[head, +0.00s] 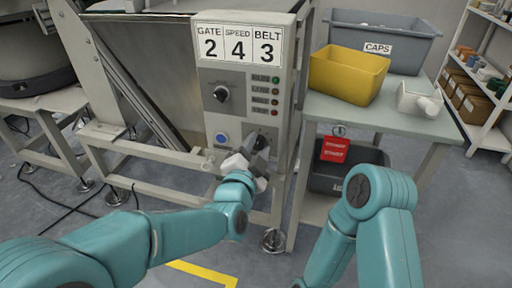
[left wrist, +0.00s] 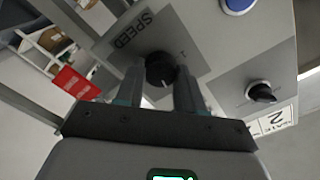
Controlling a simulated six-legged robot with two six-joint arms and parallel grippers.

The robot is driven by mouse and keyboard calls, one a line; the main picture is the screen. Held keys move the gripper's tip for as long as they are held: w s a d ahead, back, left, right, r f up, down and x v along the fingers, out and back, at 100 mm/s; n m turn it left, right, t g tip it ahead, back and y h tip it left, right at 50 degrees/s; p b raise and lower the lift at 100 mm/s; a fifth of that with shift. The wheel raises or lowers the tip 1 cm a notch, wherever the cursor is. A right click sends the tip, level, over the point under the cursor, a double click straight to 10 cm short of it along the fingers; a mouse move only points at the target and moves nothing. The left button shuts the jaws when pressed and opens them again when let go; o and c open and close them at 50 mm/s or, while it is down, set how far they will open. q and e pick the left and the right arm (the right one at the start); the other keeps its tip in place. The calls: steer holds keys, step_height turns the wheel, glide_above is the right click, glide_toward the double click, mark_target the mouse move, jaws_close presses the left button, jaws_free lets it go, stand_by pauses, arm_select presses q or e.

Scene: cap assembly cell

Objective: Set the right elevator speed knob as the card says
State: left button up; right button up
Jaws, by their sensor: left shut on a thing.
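The control panel (head: 228,112) stands at the front of the machine. Its card (head: 238,45) reads GATE 2, SPEED 4, BELT 3. My left gripper (head: 259,146) is at the panel's lower right, its fingers on the black speed knob (left wrist: 160,70). In the left wrist view the gripper (left wrist: 159,88) is shut on this knob, with one finger on either side. The word SPEED and a "1" show beside the knob; its other marks are hidden, so I cannot tell its setting. My right gripper is not in view; only my right arm shows.
Another black knob (head: 221,94) sits higher on the panel, and a blue button (head: 221,138) is left of the speed knob. Indicator lights (head: 275,91) run down the right side. A side table (head: 398,116) holds a yellow bin (head: 347,75) and a grey CAPS bin (head: 405,32).

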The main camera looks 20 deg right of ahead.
arm_select(q)
steer(key=m, duration=0.4)
steer(key=shift+m, duration=0.4)
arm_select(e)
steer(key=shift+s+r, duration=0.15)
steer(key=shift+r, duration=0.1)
arm_select(q)
steer(key=o, duration=1)
steer(key=shift+o, duration=0.2)
steer(key=shift+s, duration=0.1)
steer(key=p+v, duration=0.2)
steer(key=v, duration=1.4)
steer(key=shift+p, duration=0.4)
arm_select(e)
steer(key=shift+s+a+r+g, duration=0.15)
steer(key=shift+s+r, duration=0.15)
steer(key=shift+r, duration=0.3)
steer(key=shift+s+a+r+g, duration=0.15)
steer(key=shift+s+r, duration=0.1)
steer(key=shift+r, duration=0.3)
arm_select(q)
steer(key=shift+a, duration=0.1)
